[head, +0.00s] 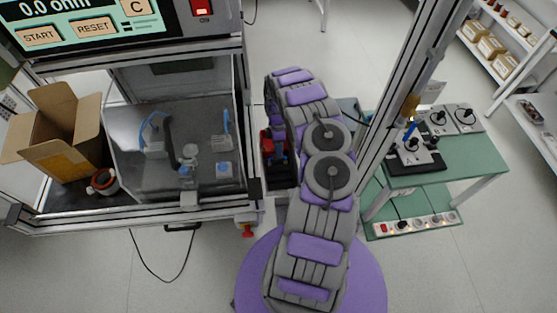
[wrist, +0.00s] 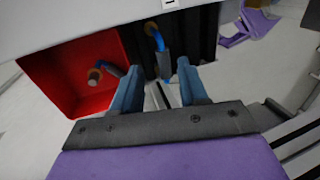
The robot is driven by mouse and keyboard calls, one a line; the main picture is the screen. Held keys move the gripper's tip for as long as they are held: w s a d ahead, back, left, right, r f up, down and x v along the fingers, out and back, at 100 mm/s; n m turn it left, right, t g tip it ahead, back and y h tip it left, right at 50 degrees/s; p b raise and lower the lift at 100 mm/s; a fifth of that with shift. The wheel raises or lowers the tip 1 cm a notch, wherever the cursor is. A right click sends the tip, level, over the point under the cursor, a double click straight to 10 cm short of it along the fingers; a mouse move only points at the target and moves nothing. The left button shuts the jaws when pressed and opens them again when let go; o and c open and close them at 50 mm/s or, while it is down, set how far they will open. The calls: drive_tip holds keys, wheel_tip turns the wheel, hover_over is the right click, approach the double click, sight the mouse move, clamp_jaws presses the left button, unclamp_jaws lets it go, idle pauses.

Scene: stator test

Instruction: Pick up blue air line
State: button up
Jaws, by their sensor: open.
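In the wrist view, a short curved blue air line (wrist: 154,32) comes out of a black ribbed surface and ends in a grey sleeve (wrist: 164,64). My gripper (wrist: 157,66) is open, with its blue-grey fingers on either side of that sleeve. I see gaps beside the sleeve; whether the fingertips reach its depth is unclear. A second blue piece (wrist: 111,70) with a brown end lies in a red bin (wrist: 85,110), left of my gripper. In the head view my arm largely hides this spot.
The bench frame post (head: 243,100) stands left of my arm, and a slanted post (head: 415,80) stands right. An open cardboard box (head: 62,130) and clear-walled cell are at left. A green table (head: 455,165) with joystick boxes is at right. Open floor shows in front.

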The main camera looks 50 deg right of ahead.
drive_tip(key=b+x, duration=0.1)
drive_tip(key=x, duration=0.1)
drive_tip(key=a+b+x, duration=0.1)
drive_tip(key=x, duration=0.2)
drive_tip(key=shift+r, duration=0.1)
drive_tip(key=shift+d, duration=0.35)
drive_tip(key=shift+c, duration=0.8)
drive_tip(key=shift+a, duration=0.2)
clamp_jaws()
